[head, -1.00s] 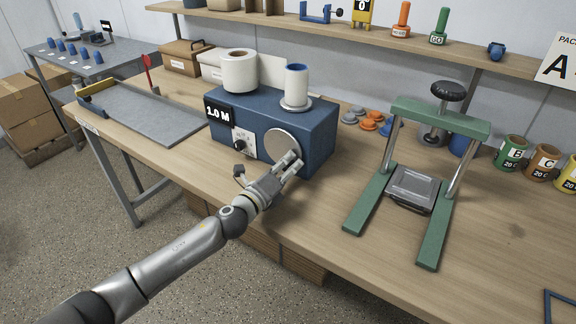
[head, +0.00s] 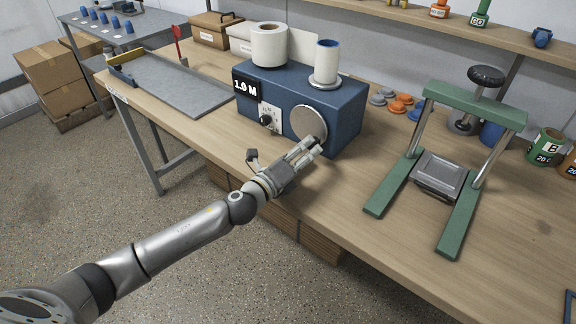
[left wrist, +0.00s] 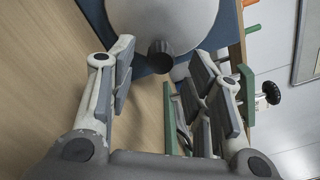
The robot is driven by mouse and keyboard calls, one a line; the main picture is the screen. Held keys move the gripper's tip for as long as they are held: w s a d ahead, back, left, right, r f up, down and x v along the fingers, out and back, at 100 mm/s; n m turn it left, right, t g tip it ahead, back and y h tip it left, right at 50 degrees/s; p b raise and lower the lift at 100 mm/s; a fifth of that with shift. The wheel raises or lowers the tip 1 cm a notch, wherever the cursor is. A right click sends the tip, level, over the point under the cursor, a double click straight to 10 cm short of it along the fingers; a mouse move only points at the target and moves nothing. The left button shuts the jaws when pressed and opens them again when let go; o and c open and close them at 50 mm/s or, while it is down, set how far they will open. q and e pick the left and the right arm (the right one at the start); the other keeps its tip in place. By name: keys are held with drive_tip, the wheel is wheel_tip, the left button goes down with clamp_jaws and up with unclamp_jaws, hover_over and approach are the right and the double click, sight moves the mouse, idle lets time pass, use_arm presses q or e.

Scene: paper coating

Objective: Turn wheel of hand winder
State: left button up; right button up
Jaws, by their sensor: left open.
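The hand winder is a blue box (head: 345,101) on the workbench, with a 1.0 M display. Its round grey wheel (head: 308,122) is on the front face. In the left wrist view the pale wheel (left wrist: 165,18) is at the top, with a dark knob (left wrist: 160,58) sticking out below it. My left gripper (head: 313,148) is open and empty at the wheel's lower edge in the head view. In the left wrist view its fingers (left wrist: 163,72) are spread to either side of the knob. I cannot tell whether they touch it. My right gripper is not in view.
A white roll (head: 269,45) and a blue-cored roll (head: 327,58) stand on the winder. A green press frame (head: 470,105) stands to the right, with orange and grey discs (head: 398,104) behind. A grey cutting board (head: 175,86) lies left. Bare bench (head: 350,185) lies in front.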

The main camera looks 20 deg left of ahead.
use_arm(q)
drive_tip(key=v, duration=0.8)
idle(1.0)
